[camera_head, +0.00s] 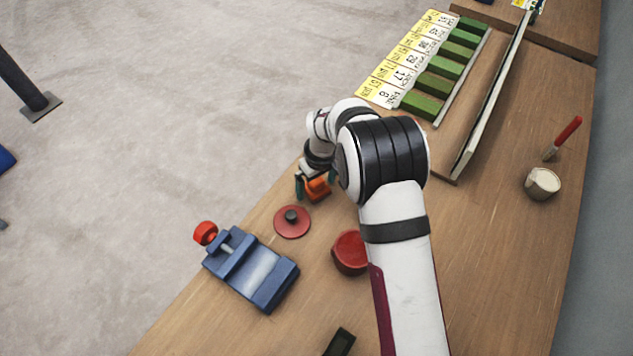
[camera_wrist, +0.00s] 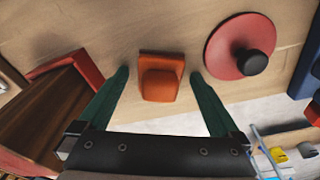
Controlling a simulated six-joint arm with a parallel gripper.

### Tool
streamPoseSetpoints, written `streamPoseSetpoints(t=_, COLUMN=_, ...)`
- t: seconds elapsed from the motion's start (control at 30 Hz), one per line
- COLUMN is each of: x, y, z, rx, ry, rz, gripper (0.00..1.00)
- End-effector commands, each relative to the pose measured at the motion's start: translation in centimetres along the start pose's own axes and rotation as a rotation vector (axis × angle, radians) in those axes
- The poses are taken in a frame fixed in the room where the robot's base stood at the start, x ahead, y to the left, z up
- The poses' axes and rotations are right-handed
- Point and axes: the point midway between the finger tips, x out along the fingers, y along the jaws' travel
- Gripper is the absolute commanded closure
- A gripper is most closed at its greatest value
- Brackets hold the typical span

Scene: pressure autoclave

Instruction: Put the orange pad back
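The orange pad (camera_head: 318,190) lies on the wooden table near its left edge, partly hidden by my gripper in the head view. In the wrist view the orange pad (camera_wrist: 160,80) is a small block with a raised, rounded top. My gripper (camera_wrist: 158,75) is open, with one green finger to each side of the pad and visible gaps between. In the head view my gripper (camera_head: 315,184) is over the pad, pointing down. I cannot tell how far the fingertips are above the table.
A red lid with a black knob (camera_head: 292,221) lies close beside the pad. A red pot (camera_head: 350,252) and a blue vise (camera_head: 252,268) with a red knob stand nearby.

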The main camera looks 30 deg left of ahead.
Motion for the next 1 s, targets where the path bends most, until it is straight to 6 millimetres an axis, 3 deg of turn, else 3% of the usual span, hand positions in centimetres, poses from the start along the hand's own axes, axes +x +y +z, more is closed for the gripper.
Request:
streamPoseSetpoints(t=0.23, x=-1.0, y=0.0, z=-0.1, rx=0.0, ry=0.002, rz=0.001, gripper=0.01)
streamPoseSetpoints(t=0.6, x=-10.5, y=0.0, z=-0.1, rx=0.0, ry=0.004, rz=0.002, gripper=0.01)
streamPoseSetpoints(t=0.7, x=-11.8, y=0.0, z=-0.1, rx=0.0, ry=0.002, rz=0.0, gripper=0.01)
streamPoseSetpoints(t=0.87, x=-12.4, y=0.0, z=0.0, rx=0.001, ry=0.0, rz=0.0, gripper=0.01)
streamPoseSetpoints(t=0.97, x=-14.1, y=1.2, z=1.8, rx=0.083, ry=-0.002, rz=0.0, gripper=0.01)
streamPoseSetpoints(t=1.0, x=-15.8, y=2.1, z=3.8, rx=0.168, ry=-0.004, rz=-0.001, gripper=0.01)
